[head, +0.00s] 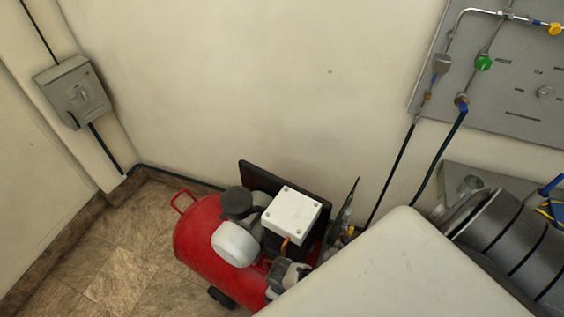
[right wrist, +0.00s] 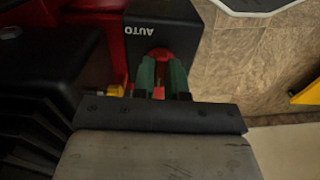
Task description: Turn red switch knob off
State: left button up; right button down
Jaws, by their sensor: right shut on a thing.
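In the right wrist view a black switch box (right wrist: 163,25) carries the word AUTO, which reads upside down. The red switch knob (right wrist: 160,54) is below that label, mostly hidden by the fingers. My right gripper (right wrist: 161,68) has its two green-tipped fingers on either side of the knob and is shut on it. In the head view the red compressor (head: 200,240) stands on the floor; its switch knob and my right gripper cannot be made out there. My left gripper is in neither view.
A white box (head: 292,212) sits on top of the compressor, beside the wall. A grey panel (head: 480,85) with valves and hoses is at the upper right. A grey wall switch box (head: 72,92) is at the left. Tiled floor (head: 120,260) is clear left of the compressor.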

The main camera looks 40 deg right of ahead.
jog(key=shift+s, duration=0.1)
dwell(0.4)
jog(key=c, duration=1.2)
grip_release()
jog(key=shift+o, duration=0.2)
jog(key=shift+r, duration=0.1)
jog(key=shift+r, duration=0.3)
notch_tip(320, 180, up, 10)
jog(key=p, duration=0.2)
